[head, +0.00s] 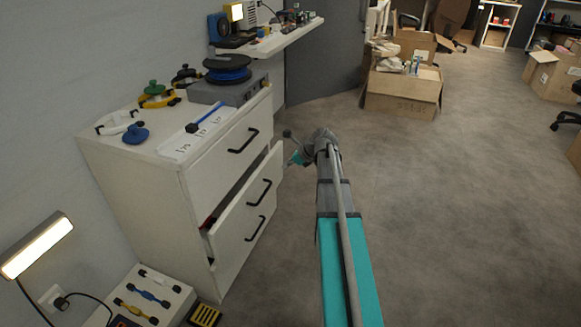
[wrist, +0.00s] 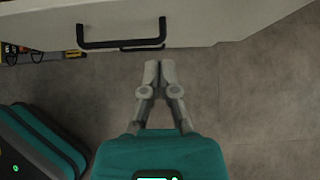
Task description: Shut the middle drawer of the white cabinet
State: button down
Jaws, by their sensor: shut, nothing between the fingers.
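The white cabinet (head: 140,185) stands against the wall at left in the head view. Its middle drawer (head: 236,217) is pulled partly out, with a dark gap above its front and a black bar handle (head: 260,192). My gripper (head: 291,161) is to the right of the drawer front, apart from it, and partly hidden by my arm. In the wrist view my gripper (wrist: 159,67) has its fingertips together with nothing between them. They point toward a white drawer front (wrist: 200,18) with a black handle (wrist: 121,40), with floor visible between.
Spools and tools lie on the cabinet top, beside a grey box (head: 232,90). A low white stand (head: 178,291) with small tools is at lower left. Open cartons (head: 402,92) are at the back. The grey floor (head: 450,210) to the right is clear.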

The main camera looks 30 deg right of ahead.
aim_at(260, 168)
jog(key=b+x, duration=0.1)
jog(key=x, duration=0.1)
jog(key=b+x, duration=0.1)
jog(key=x, duration=0.1)
jog(key=w+r+b+x, duration=0.1)
jog(key=x, duration=0.2)
jog(key=shift+a+r, duration=0.1)
jog(key=shift+a, duration=0.2)
jog(key=shift+w+a, duration=0.55)
jog(key=shift+w, duration=0.1)
jog(key=shift+w+a, duration=0.8)
jog(key=shift+w, duration=0.2)
jog(key=shift+s+d, duration=0.1)
